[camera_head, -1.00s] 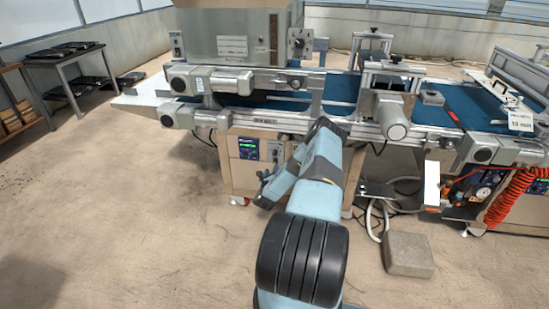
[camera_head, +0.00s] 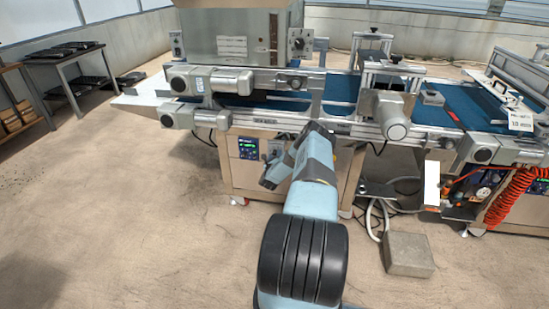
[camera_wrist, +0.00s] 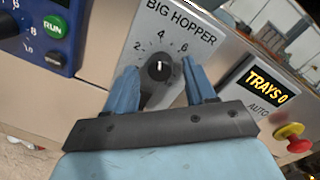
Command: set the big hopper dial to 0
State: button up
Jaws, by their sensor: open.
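The big hopper dial (camera_wrist: 159,67) is a round black knob with a white pointer mark, on a grey plate lettered BIG HOPPER (camera_wrist: 180,20). Its pointer points up, roughly at the 4; the numbers 2, 4 and 6 show, and the 0 cannot be made out. My gripper (camera_wrist: 160,78) is open, with one blue finger on each side of the knob. A gap shows between the knob and each finger, and I cannot tell how deep the fingers reach. In the head view my arm's end is in front of the cabinet (camera_head: 230,175).
A blue panel with a green RUN button (camera_wrist: 54,27) is left of the dial plate. A TRAYS 0 display (camera_wrist: 266,84) and a red knob on yellow (camera_wrist: 298,145) are at the right. A concrete block (camera_head: 408,255) stands on the floor, right of my arm.

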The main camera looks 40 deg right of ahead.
grip_shut()
dwell(0.6)
jog(key=shift+n, duration=0.3)
jog(key=n, duration=0.4)
jog(key=shift+w+a+n, duration=0.1)
jog(key=shift+n, duration=0.2)
jog(key=n, duration=0.5)
jog(key=shift+a+r+g, duration=0.1)
jog(key=shift+g, duration=0.3)
jog(key=n, duration=0.6)
jog(key=shift+a+g, duration=0.1)
jog(key=shift+g, duration=0.2)
jog(key=shift+n, duration=2.2)
